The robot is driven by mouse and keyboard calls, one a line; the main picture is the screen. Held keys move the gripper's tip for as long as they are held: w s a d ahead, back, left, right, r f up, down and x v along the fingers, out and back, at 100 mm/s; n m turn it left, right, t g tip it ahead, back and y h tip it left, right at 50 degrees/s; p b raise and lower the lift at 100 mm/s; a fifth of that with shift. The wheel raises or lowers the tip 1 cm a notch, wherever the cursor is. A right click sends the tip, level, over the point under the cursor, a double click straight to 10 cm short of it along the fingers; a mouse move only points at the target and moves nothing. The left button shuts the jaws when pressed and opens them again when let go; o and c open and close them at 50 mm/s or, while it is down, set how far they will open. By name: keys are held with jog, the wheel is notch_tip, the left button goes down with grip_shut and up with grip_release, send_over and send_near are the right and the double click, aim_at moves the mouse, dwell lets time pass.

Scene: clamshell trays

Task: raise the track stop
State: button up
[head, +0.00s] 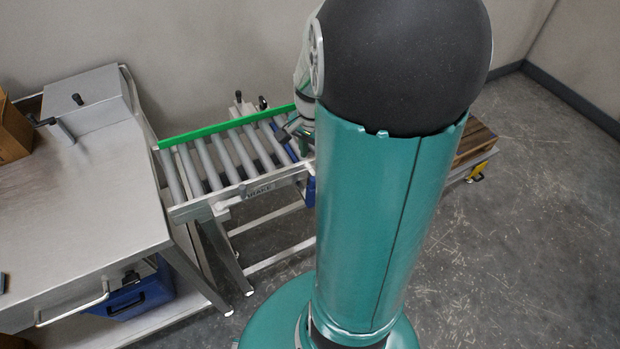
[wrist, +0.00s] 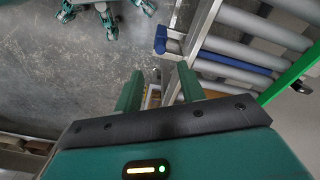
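The roller track (head: 205,165) stands beside the steel table in the head view, with a green rail along its far side. In the wrist view its rollers (wrist: 265,30) fill the upper right. A blue bar (wrist: 236,57) lies across the track there among the rollers, and a blue end piece (wrist: 160,40) sits at the frame's corner. I cannot tell for certain which blue part is the track stop. My gripper (wrist: 159,82) is open and empty, just below the blue end piece in the picture. In the head view my arm hides the track's right end.
The steel table (head: 75,205) carries a metal box (head: 90,100) and a cardboard box (head: 12,130). Two black-knobbed levers (head: 262,102) rise behind the track. A blue case (head: 140,292) sits under the table. A wooden pallet (head: 474,143) stands right of my arm. Floor at right is clear.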

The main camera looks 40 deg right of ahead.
aim_at(313, 178)
notch_tip(313, 178, down, 11)
jog(key=shift+r, duration=0.15)
jog(key=shift+r, duration=0.1)
grip_shut()
